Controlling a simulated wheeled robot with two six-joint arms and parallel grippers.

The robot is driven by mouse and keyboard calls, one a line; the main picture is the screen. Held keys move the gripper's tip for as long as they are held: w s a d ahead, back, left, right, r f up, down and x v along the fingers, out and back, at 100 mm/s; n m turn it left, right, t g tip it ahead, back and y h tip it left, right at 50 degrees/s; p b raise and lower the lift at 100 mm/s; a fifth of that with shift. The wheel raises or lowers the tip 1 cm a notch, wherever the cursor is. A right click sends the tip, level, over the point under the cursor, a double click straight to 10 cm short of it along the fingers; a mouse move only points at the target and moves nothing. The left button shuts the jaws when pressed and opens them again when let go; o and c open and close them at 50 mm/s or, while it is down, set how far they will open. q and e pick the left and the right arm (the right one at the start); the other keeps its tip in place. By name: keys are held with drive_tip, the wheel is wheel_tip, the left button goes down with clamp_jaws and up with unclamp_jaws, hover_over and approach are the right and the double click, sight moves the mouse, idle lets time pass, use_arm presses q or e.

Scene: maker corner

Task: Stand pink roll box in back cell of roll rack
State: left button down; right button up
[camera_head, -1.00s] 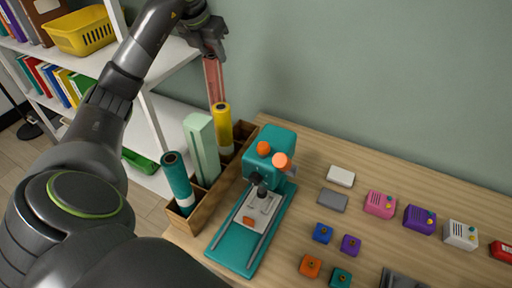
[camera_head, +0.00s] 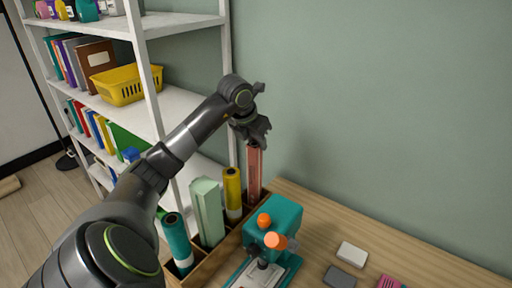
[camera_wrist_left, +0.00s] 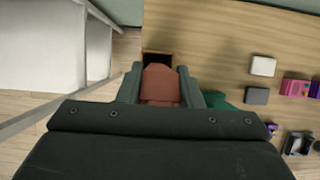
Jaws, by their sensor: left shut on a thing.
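The pink roll box (camera_head: 254,172) is a tall, narrow, salmon-pink box, upright, with its top in my left gripper (camera_head: 252,140). In the left wrist view the gripper (camera_wrist_left: 161,88) is shut on the pink box (camera_wrist_left: 160,82). The wooden roll rack (camera_head: 210,264) stands at the table's left end. The box's lower end is at the rack's back cell; how deep it sits cannot be told. The wrist view shows a dark rack cell (camera_wrist_left: 158,57) just beyond the box. My right gripper is not in view.
The rack also holds a yellow roll (camera_head: 233,193), a pale green box (camera_head: 208,212) and a teal roll (camera_head: 177,242). A teal machine (camera_head: 275,222) stands right beside it. White shelves (camera_head: 185,85) are at left; the wall is behind.

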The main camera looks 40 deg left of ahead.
use_arm(q)
wheel_tip(320, 180, down, 2)
drive_tip(key=shift+s+f, duration=0.1)
drive_tip(key=shift+f, duration=0.05)
drive_tip(key=shift+a+f, duration=0.1)
drive_tip(key=shift+a, duration=0.05)
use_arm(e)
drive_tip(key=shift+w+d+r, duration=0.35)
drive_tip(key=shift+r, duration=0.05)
use_arm(q)
drive_tip(key=shift+f, duration=0.2)
drive_tip(key=c, duration=1)
unclamp_jaws()
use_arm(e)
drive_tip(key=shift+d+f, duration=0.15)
use_arm(q)
drive_tip(key=shift+r, duration=0.15)
